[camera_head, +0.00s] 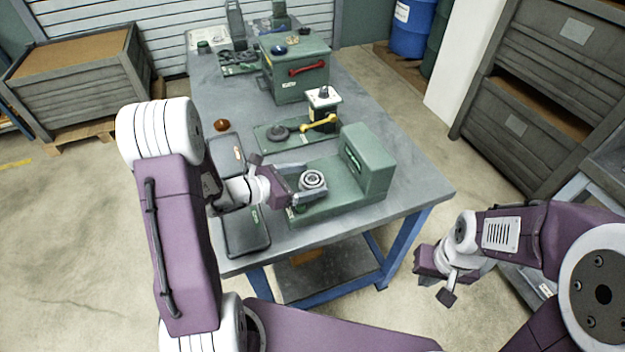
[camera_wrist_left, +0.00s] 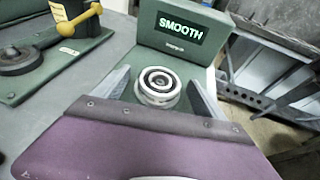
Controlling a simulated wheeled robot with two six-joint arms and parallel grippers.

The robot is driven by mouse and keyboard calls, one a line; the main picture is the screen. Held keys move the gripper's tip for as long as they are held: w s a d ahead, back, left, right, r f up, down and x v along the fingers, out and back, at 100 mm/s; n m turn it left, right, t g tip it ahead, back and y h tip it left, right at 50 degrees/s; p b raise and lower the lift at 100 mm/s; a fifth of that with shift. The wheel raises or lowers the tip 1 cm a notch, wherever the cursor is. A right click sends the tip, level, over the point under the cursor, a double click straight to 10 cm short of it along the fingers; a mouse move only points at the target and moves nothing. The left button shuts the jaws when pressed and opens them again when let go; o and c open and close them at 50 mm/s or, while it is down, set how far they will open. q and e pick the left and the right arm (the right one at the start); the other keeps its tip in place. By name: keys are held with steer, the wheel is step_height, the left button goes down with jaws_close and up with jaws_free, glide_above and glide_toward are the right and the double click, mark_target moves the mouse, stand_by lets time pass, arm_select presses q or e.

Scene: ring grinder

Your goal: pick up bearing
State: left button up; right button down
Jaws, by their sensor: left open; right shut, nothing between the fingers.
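The bearing (camera_head: 312,180) is a round metal ring with a dark centre, sitting on the front part of a green machine (camera_head: 366,165) on the table. In the left wrist view the bearing (camera_wrist_left: 158,84) lies between the two fingers of my open left gripper (camera_wrist_left: 160,90), with the green block labelled SMOOTH (camera_wrist_left: 182,38) behind it. In the head view my left gripper (camera_head: 303,184) is at the bearing, its fingers around it. I cannot tell whether they touch it. My right gripper (camera_head: 437,280) is shut and empty, off the table at the right.
A green plate with a yellow-handled device (camera_head: 318,122) lies behind the machine. A green box with a red handle (camera_head: 300,75) stands farther back. Dark trays (camera_head: 246,235) lie on the left of the table (camera_head: 420,190). The table's right side is clear.

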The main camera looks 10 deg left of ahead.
mark_target(307, 180)
arm_select(q)
steer(key=shift+w+d, duration=0.15)
steer(key=shift+c, duration=1)
steer(key=c, duration=1.5)
steer(key=shift+c, duration=0.2)
step_height(307, 180, up, 4)
steer(key=shift+r+p, duration=0.25)
steer(key=shift+p, duration=0.15)
steer(key=s+d+r+b, duration=0.5)
steer(key=s+d+r, duration=0.1)
steer(key=d, duration=0.3)
steer(key=shift+s+d+r, duration=0.25)
steer(key=shift+s+r, duration=0.05)
steer(key=shift+s, duration=0.15)
